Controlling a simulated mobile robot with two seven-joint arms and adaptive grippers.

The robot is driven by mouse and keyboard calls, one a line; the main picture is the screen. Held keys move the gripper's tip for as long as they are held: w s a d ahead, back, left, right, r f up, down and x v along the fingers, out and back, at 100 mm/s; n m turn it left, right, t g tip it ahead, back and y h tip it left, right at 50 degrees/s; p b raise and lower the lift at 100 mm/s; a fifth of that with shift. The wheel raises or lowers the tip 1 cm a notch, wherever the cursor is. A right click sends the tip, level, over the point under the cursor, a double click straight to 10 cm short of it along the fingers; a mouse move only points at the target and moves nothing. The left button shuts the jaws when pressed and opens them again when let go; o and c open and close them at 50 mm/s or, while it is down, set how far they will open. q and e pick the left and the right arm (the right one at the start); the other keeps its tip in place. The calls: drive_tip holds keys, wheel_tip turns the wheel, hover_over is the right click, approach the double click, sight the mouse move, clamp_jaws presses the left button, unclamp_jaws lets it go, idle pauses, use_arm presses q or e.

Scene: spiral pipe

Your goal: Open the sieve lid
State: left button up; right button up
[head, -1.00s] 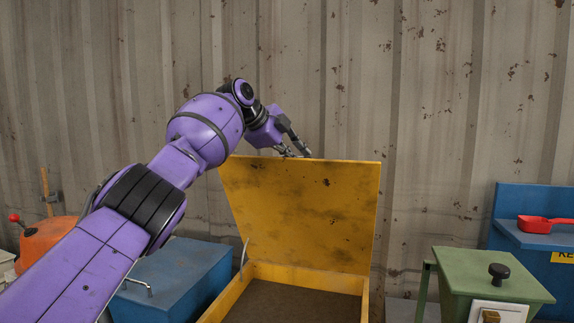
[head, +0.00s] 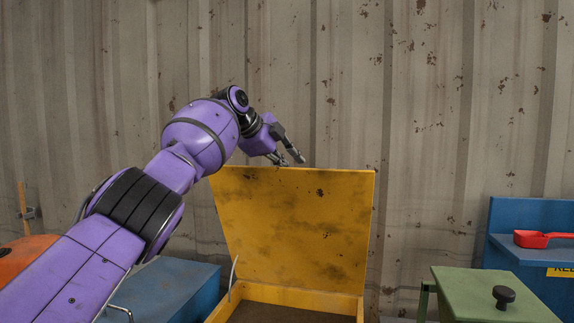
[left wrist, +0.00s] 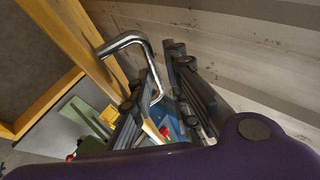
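The sieve lid (head: 300,225) is a worn yellow panel, standing raised and tilted up from the yellow sieve box (head: 290,294). My left gripper (head: 288,158) is at the lid's top edge in the head view, with its fingers spread. In the left wrist view, the bent metal handle (left wrist: 146,52) of the lid reaches in between the two dark fingers (left wrist: 160,95). The fingers are apart, and I cannot tell whether either touches the handle. My right gripper is in no view.
A blue box (head: 170,285) stands left of the sieve, under my left arm. A green box with a black knob (head: 503,296) stands to the right. A red scoop (head: 540,239) lies on a blue shelf (head: 530,252). A corrugated metal wall (head: 400,90) closes the back.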

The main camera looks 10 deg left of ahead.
use_arm(q)
drive_tip(key=shift+o, duration=0.4)
drive_tip(key=shift+a, duration=0.1)
drive_tip(key=v, duration=1.2)
drive_tip(key=shift+s+r, duration=0.15)
drive_tip(key=shift+r, duration=0.15)
drive_tip(key=shift+f, duration=0.15)
